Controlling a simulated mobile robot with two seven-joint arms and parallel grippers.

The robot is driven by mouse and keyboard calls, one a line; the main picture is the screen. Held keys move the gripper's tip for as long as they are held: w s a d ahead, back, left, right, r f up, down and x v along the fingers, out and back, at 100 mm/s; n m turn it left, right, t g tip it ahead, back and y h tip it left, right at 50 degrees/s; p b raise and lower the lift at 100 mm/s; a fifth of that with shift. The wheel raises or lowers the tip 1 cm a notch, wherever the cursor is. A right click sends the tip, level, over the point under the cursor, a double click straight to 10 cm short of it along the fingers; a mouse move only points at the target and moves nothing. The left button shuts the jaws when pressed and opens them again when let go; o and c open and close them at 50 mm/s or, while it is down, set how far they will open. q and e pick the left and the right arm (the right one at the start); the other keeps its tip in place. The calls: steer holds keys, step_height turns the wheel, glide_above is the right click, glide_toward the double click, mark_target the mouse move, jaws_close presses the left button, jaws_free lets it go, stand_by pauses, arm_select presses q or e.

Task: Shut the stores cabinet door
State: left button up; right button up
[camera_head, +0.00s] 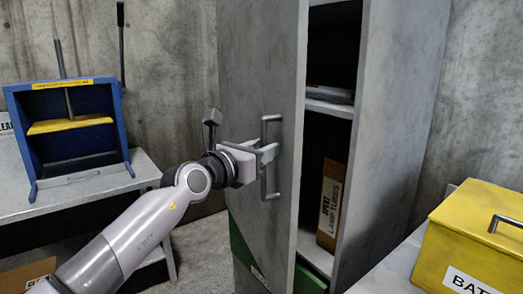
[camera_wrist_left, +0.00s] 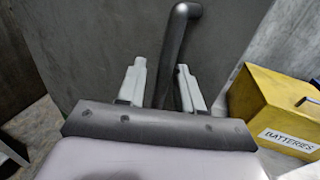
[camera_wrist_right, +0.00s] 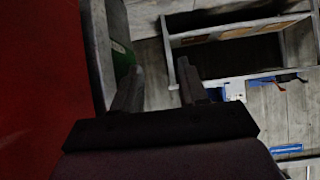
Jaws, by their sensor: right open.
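The grey cabinet door (camera_head: 262,75) stands ajar, and the dark inside of the stores cabinet (camera_head: 385,130) shows to its right. A metal bar handle (camera_head: 264,186) is on the door's face. My left gripper (camera_head: 268,153) is at the handle, with its fingers around the bar. In the left wrist view the handle (camera_wrist_left: 174,50) runs between the two fingers of the left gripper (camera_wrist_left: 161,80), which are apart, with a narrow gap beside the bar. My right gripper (camera_wrist_right: 157,80) is open and empty in the right wrist view, away from the door.
A shelf in the cabinet holds a brown lamp tubes box (camera_head: 331,205). A yellow batteries box (camera_head: 475,240) stands on a surface at the right. A blue press (camera_head: 70,130) stands on a bench at the left. A red surface (camera_wrist_right: 40,80) is close beside my right gripper.

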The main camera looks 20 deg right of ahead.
arm_select(q)
steer(key=v, duration=0.7)
steer(key=shift+p, duration=0.35)
stand_by(0.4)
